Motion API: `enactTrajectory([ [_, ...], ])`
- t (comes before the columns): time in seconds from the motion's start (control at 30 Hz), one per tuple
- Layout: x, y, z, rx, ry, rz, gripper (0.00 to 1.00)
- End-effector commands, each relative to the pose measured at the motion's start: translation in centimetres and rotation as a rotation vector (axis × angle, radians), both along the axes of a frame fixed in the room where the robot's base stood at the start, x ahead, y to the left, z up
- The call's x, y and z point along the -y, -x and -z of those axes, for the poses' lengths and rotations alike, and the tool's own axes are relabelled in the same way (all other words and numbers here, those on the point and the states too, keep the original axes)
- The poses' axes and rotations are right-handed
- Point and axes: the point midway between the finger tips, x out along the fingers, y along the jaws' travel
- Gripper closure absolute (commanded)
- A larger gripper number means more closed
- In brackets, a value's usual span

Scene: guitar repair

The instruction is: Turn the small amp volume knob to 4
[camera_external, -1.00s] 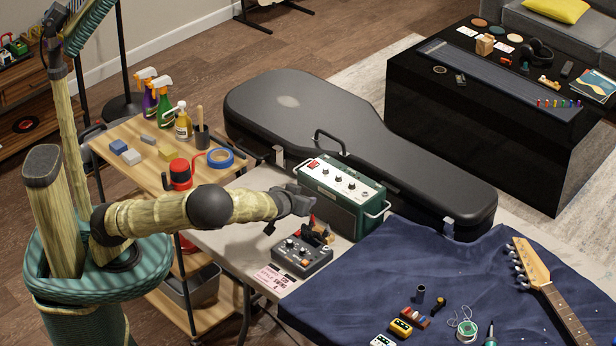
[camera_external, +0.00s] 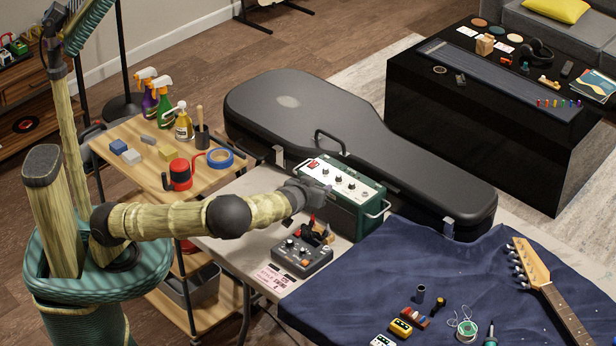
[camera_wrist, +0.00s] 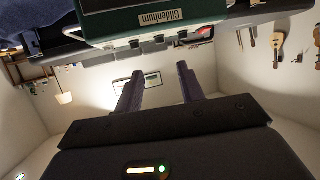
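The small amp (camera_external: 352,212) is a green box with a pale top panel and side handles, standing on the table. Its knobs (camera_external: 351,186) sit in a row on the panel, with a red switch (camera_external: 313,164) at the left end. In the wrist view the amp (camera_wrist: 150,18) appears upside down at the top edge. Small dark knobs (camera_wrist: 159,39) show along its edge there; their markings and pointers cannot be read. My gripper (camera_external: 322,190) is by the amp's left front, near panel height. In the wrist view its two fingers (camera_wrist: 158,80) are apart, with nothing between them.
A dark pedal box (camera_external: 302,257) and small red-and-black items (camera_external: 316,234) lie below my gripper. A black guitar case (camera_external: 300,120) is right behind the amp. A blue cloth (camera_external: 380,270) covers the table to the right. A wooden cart (camera_external: 140,150) stands left.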

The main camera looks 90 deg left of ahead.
Motion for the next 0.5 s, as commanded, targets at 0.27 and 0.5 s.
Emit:
enactTrajectory([
  [0.27,-4.0,-2.2,1.8,-0.001,-0.001,-0.001,0.61],
  [0.5,-7.4,-4.1,3.4,-0.002,0.0,-0.001,0.61],
])
